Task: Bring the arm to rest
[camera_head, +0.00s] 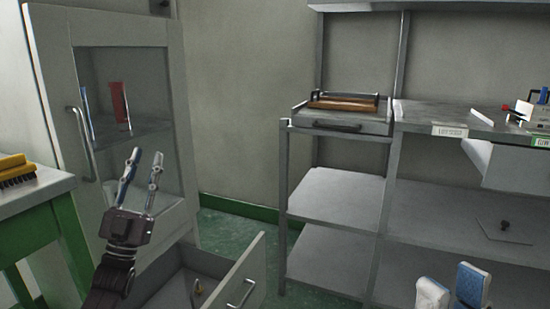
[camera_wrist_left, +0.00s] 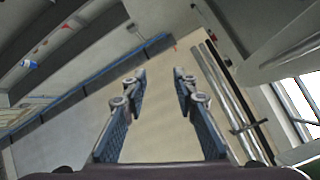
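My left gripper (camera_head: 147,160) points upward in front of the glass-door cabinet (camera_head: 176,100) at the left of the head view. Its two fingers are spread with nothing between them. In the left wrist view the fingers of the left gripper (camera_wrist_left: 160,85) also stand apart and empty. The fingertips of my right gripper (camera_head: 452,285), blue and white, show at the bottom right edge of the head view, in front of the shelves. They stand apart with nothing seen between them; the rest of that gripper is out of frame.
An open drawer (camera_head: 238,278) sticks out below the left gripper, with a small item inside. A green table (camera_head: 40,192) with a yellow brush (camera_head: 15,170) stands at the left. A metal shelf unit (camera_head: 335,195) carries a tray with a brown block (camera_head: 343,103). Green floor lies between.

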